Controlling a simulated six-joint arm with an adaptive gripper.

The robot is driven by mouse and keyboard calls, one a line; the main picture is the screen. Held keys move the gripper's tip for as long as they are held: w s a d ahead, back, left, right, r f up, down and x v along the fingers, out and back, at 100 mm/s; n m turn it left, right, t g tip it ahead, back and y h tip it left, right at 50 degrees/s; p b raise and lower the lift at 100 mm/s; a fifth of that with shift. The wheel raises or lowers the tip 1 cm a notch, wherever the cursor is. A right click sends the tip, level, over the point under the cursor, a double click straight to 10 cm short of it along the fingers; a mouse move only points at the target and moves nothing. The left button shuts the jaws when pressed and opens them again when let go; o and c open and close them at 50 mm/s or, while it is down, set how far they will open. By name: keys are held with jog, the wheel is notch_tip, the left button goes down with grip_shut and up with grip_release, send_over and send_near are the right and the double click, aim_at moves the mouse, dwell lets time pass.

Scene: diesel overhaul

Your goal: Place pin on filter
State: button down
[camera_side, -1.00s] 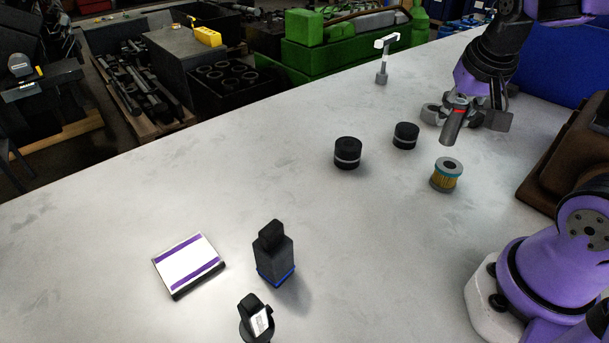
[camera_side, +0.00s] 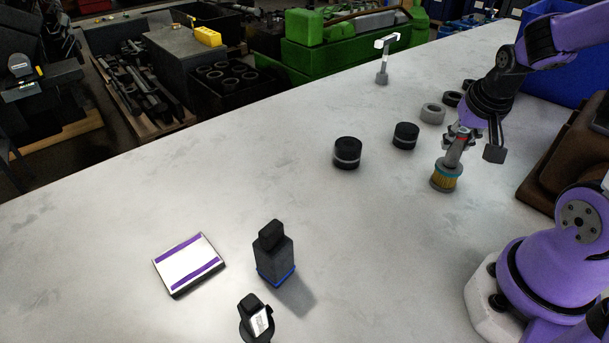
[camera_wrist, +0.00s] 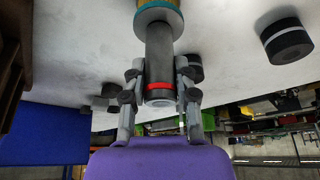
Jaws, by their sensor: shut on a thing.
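The pin is a grey cylinder (camera_side: 454,152) with a red band. It is held slightly tilted in my gripper (camera_side: 462,136), its lower end at the top of the filter. The filter (camera_side: 445,180) is a yellow pleated cylinder with a grey and teal cap, standing on the table. In the wrist view my gripper (camera_wrist: 160,88) is shut on the pin (camera_wrist: 160,60), whose far end meets or overlaps the filter's cap (camera_wrist: 158,12). I cannot tell whether the pin touches the cap or sits just above it.
Two black cylinders with light bands (camera_side: 347,153) (camera_side: 405,136) stand left of the filter. Grey and black rings (camera_side: 432,114) lie behind. A brown block (camera_side: 560,165) is at the right. A dark bottle (camera_side: 273,255) and a white-purple box (camera_side: 188,264) are at the front left.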

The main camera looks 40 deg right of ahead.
jog(key=c, duration=0.6)
grip_release()
jog(key=shift+f, duration=0.1)
jog(key=shift+r, duration=0.5)
jog(key=v, duration=1.1)
jog(key=a+n+y, duration=0.1)
jog(key=a+n, duration=0.2)
jog(key=a, duration=0.1)
jog(key=w+a+f+n+t+y, duration=0.1)
jog(key=a+n, duration=0.2)
jog(key=a, duration=0.1)
jog(key=a+f+n+t+y, duration=0.1)
jog(key=a+n, duration=0.2)
jog(key=a, duration=0.2)
jog(key=shift+w+f, duration=0.1)
jog(key=shift+w, duration=0.05)
